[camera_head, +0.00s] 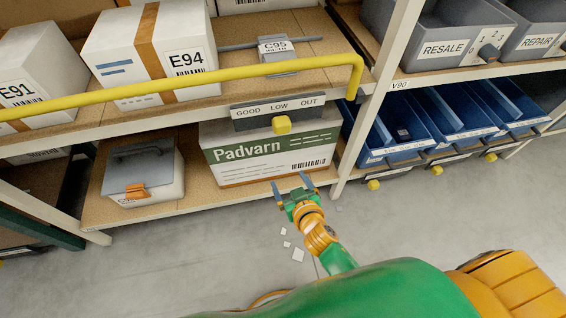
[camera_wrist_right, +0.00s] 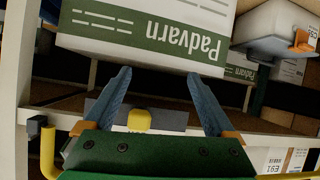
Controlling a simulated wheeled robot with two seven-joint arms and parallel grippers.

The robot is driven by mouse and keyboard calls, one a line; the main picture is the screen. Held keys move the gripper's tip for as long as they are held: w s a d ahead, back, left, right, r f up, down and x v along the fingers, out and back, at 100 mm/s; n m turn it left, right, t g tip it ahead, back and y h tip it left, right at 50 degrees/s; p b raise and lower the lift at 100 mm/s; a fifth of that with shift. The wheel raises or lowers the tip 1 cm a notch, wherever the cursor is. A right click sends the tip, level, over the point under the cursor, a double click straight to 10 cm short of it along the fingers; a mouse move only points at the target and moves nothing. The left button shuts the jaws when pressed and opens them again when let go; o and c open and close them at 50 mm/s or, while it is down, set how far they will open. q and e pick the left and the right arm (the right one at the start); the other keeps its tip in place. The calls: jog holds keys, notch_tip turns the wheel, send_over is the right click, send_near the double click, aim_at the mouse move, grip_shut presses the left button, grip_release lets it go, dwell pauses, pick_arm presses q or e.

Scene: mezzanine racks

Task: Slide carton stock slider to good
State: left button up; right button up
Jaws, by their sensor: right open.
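The carton stock slider is a dark grey panel (camera_head: 255,116) on the lower edge of the shelf beam, lettered GOOD, LOW and OUT from left to right. Its yellow knob (camera_head: 281,124) sits below LOW. In the right wrist view, turned upside down, the knob (camera_wrist_right: 139,120) shows between the fingers but beyond them, with the panel (camera_wrist_right: 172,120) behind. My right gripper (camera_head: 291,182) is open and empty, in front of the Padvarn carton's lower edge in the head view, apart from the knob. My left gripper is not in view.
The Padvarn carton (camera_head: 270,154) stands on the lower shelf behind my right gripper. A yellow rail (camera_head: 200,79) runs along the upper shelf. A grey-lidded box (camera_head: 146,170) sits left. A rack post (camera_head: 371,100) and blue bins (camera_head: 390,130) stand right. The floor in front is mostly clear.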

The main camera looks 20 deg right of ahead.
jog(key=w+r+t+b, duration=0.2)
jog(key=w+t+b, duration=0.1)
jog(key=m+t+h+b, duration=0.1)
jog(key=m+t+b, duration=0.1)
send_near(283, 131)
jog(key=w, duration=1)
jog(key=shift+d, duration=0.15)
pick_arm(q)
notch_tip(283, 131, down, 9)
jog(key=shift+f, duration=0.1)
pick_arm(e)
jog(key=shift+s, duration=0.1)
jog(key=shift+c, duration=1.3)
jog(key=shift+f, duration=0.1)
grip_shut()
